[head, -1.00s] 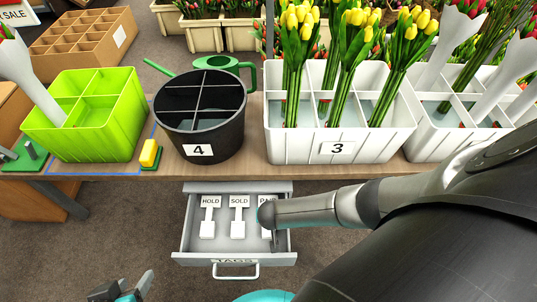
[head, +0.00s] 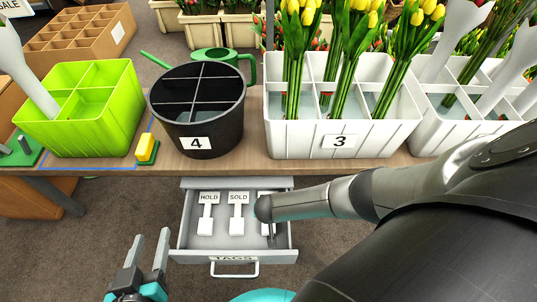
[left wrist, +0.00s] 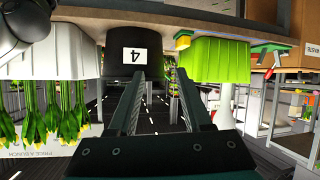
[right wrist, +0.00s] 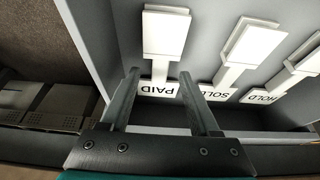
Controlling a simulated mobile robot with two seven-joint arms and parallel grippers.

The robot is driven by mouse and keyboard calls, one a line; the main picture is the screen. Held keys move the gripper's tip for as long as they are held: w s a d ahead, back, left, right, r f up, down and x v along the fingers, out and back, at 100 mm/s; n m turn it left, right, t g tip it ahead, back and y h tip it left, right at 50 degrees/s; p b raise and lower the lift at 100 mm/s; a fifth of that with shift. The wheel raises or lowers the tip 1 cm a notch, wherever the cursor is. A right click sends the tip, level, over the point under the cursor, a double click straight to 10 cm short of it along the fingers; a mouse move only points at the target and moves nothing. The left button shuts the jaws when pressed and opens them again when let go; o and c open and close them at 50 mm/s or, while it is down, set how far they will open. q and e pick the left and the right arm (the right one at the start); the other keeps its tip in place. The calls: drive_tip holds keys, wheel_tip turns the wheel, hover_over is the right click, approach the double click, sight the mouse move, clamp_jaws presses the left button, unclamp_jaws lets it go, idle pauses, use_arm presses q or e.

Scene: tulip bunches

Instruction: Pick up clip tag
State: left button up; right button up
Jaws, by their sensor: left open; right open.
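Three white clip tags lie in the open drawer (head: 190,256): HOLD (head: 207,213), SOLD (head: 237,214) and PAID (head: 265,228), which my right arm partly covers in the head view. In the right wrist view the PAID tag (right wrist: 168,35) is straight ahead, with SOLD (right wrist: 236,60) and HOLD (right wrist: 287,72) to its right. My right gripper (right wrist: 158,80) is open, its fingertips either side of the PAID label; I cannot tell if they touch it. My left gripper (head: 149,247) is open and empty, left of the drawer.
Above the drawer, the table (head: 255,125) bears a green divided box (head: 75,133), black bucket 4 (head: 197,128), white box 3 (head: 300,140) with yellow tulips, and a yellow block (head: 145,147). A green watering can (head: 252,70) is behind the bucket.

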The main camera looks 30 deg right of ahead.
drive_tip(key=shift+w+f+b, duration=0.15)
drive_tip(key=shift+f+b, duration=0.3)
drive_tip(key=shift+f, duration=0.1)
use_arm(q)
drive_tip(key=shift+s+d+r+t+h+b, duration=0.15)
drive_tip(key=shift+d+r+t+h, duration=0.35)
drive_tip(key=shift+t, duration=0.25)
drive_tip(key=shift+s+d+r+t+h+b, duration=0.15)
drive_tip(key=shift+d+r+t+h, duration=0.2)
drive_tip(key=shift+d+t, duration=0.35)
use_arm(e)
drive_tip(key=shift+w+d+f, duration=0.15)
drive_tip(key=shift+f, duration=0.2)
use_arm(q)
drive_tip(key=shift+w+a, duration=0.1)
use_arm(e)
drive_tip(key=shift+c, duration=0.4)
clamp_jaws()
